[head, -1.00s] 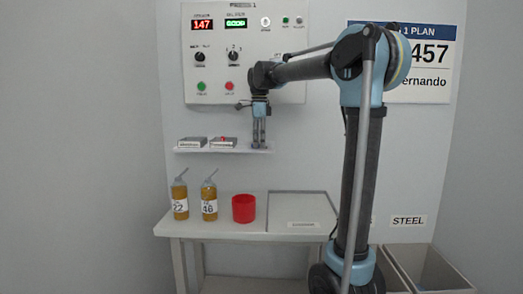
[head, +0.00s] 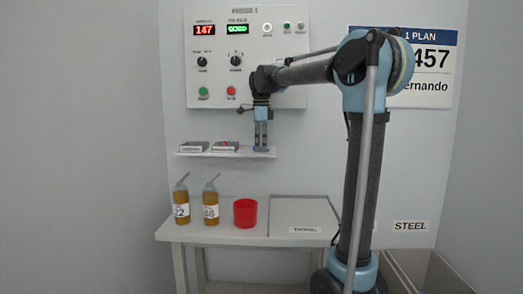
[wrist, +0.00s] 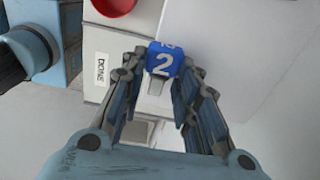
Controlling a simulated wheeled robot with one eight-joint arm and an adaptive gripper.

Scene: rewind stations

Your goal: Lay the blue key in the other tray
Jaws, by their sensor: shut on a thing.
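My gripper (head: 261,149) points down at the right end of the wall shelf (head: 210,154). In the wrist view, its fingers (wrist: 158,75) are shut on the blue key (wrist: 163,60), a blue block with a white 2. The key is hidden or too small to make out in the head view. Two small grey trays stand on the shelf, left of my gripper: a left tray (head: 194,147) and a right tray (head: 225,147). A small red thing shows in the right tray. I cannot tell what the left tray holds.
Below the shelf, a table (head: 205,236) holds two amber bottles (head: 181,208) (head: 211,208), a red cup (head: 245,213) and a pale labelled panel (head: 300,212). A control panel (head: 247,60) hangs above. A label reading DONE (wrist: 100,68) shows in the wrist view.

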